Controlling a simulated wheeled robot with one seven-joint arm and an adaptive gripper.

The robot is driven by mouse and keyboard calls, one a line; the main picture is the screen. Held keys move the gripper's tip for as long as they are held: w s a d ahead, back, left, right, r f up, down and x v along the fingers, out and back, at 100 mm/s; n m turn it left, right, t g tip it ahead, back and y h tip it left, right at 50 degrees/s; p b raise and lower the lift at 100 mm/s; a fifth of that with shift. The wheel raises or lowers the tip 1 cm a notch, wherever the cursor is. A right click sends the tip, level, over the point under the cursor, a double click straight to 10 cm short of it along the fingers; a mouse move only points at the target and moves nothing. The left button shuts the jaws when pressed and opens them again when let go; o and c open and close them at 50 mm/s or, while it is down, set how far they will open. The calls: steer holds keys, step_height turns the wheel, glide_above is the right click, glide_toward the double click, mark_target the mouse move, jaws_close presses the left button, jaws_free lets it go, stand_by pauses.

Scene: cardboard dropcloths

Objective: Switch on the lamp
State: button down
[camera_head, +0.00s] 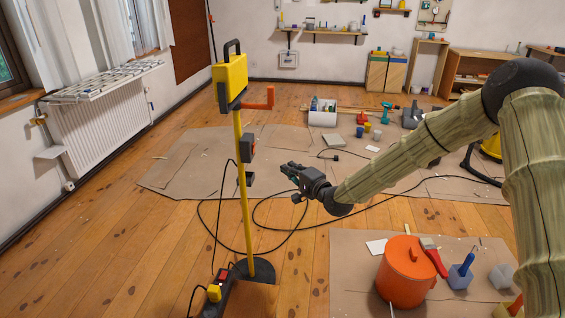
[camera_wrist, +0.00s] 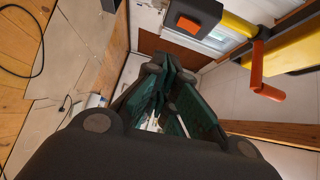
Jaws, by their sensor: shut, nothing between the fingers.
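The lamp is a yellow work light (camera_head: 231,75) on a thin yellow pole (camera_head: 241,190) with a dark round foot (camera_head: 262,271). A dark switch box (camera_head: 248,148) with an orange front sits partway up the pole; it also shows at the top of the wrist view (camera_wrist: 195,12). An orange crank-like handle (camera_head: 262,101) sticks out below the lamp head and shows in the wrist view (camera_wrist: 261,78). My gripper (camera_head: 287,169) is shut and empty, right of the pole and slightly lower than the switch box, apart from it. I cannot tell whether the lamp is lit.
A power strip (camera_head: 222,290) lies by the foot, and a black cable loops over the floor. An orange pot (camera_head: 405,270) stands on cardboard at the lower right. A radiator (camera_head: 103,120) is at the left wall.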

steer(key=shift+s+d, duration=0.35)
steer(key=shift+s, duration=0.3)
steer(key=shift+f, duration=0.15)
steer(key=s+f+n+g+h, duration=0.45)
steer(key=s+f+g, duration=0.35)
steer(key=s+f, duration=2.1)
steer(key=s+d+f+n+g+h, duration=0.15)
steer(key=s+d, duration=0.25)
steer(key=s, duration=0.6)
steer(key=s+d+f+n+g+h, duration=0.1)
steer(key=s+d+f+n+g, duration=0.25)
steer(key=s, duration=0.65)
steer(key=s+d+f+n+g+h, duration=0.2)
steer(key=s+d, duration=0.2)
steer(key=s, duration=0.6)
step_height(320, 180, up, 17)
steer(key=p, duration=1.7)
steer(key=shift+w+a, duration=0.15)
steer(key=shift+w, duration=0.1)
steer(key=shift+r+m, duration=0.1)
steer(key=shift+m, duration=0.15)
